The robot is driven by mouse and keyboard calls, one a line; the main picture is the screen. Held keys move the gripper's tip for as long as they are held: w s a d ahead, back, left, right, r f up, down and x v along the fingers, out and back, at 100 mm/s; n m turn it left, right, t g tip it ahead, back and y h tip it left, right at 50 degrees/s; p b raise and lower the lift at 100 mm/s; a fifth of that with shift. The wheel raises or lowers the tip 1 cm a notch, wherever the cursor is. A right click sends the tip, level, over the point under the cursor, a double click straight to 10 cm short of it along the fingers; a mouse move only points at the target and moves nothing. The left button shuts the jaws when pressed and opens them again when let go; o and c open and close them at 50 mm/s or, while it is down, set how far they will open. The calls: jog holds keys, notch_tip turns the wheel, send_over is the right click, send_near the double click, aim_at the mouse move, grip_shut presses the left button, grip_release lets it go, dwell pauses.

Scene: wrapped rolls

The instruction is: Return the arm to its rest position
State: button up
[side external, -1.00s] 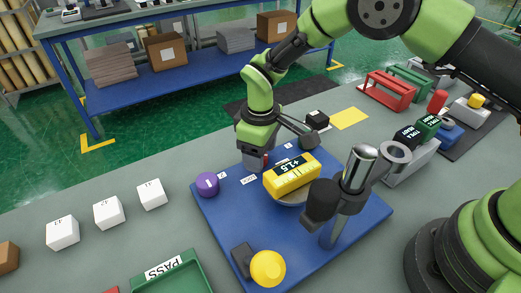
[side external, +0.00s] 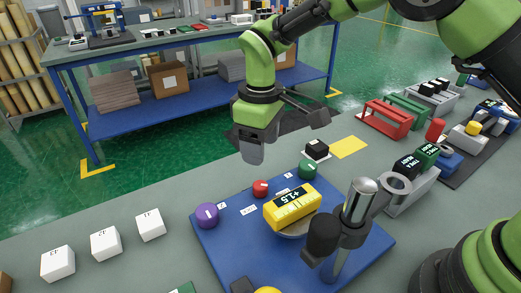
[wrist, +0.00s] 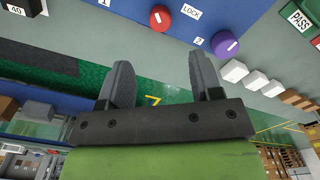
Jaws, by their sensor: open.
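My green arm carries my gripper (side external: 252,150) above the far edge of the blue board (side external: 225,243), clear of everything. In the wrist view my gripper (wrist: 162,80) has its two dark fingers spread apart with nothing between them. On the board are a purple knob (side external: 207,215), a red knob (side external: 260,188) and a green knob (side external: 307,169). The red knob (wrist: 161,18) and purple knob (wrist: 224,45) also show in the wrist view.
Several white blocks (side external: 105,242) stand left of the board. Red (side external: 386,118) and green (side external: 408,106) racks stand at the right, with a grey holder (side external: 412,188) of dark and green blocks nearer. A blue workbench (side external: 150,112) with boxes stands behind.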

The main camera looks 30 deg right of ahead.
jog(key=s+d+r+m+t+y, duration=0.1)
jog(key=s+d+r+m+t, duration=0.2)
jog(key=r, duration=0.5)
jog(key=s+d+r+m+y, duration=0.1)
jog(key=s+d+r+m, duration=0.1)
jog(key=s+d+r, duration=0.4)
jog(key=s+d+r+m+t, duration=0.1)
jog(key=s+r+m+t, duration=0.1)
jog(key=s, duration=0.5)
jog(key=s+d+r+m+t, duration=0.1)
jog(key=s+d+m+t, duration=0.1)
jog(key=s+m, duration=0.2)
jog(key=s, duration=0.3)
jog(key=shift+d+r, duration=0.15)
jog(key=shift+r, duration=0.2)
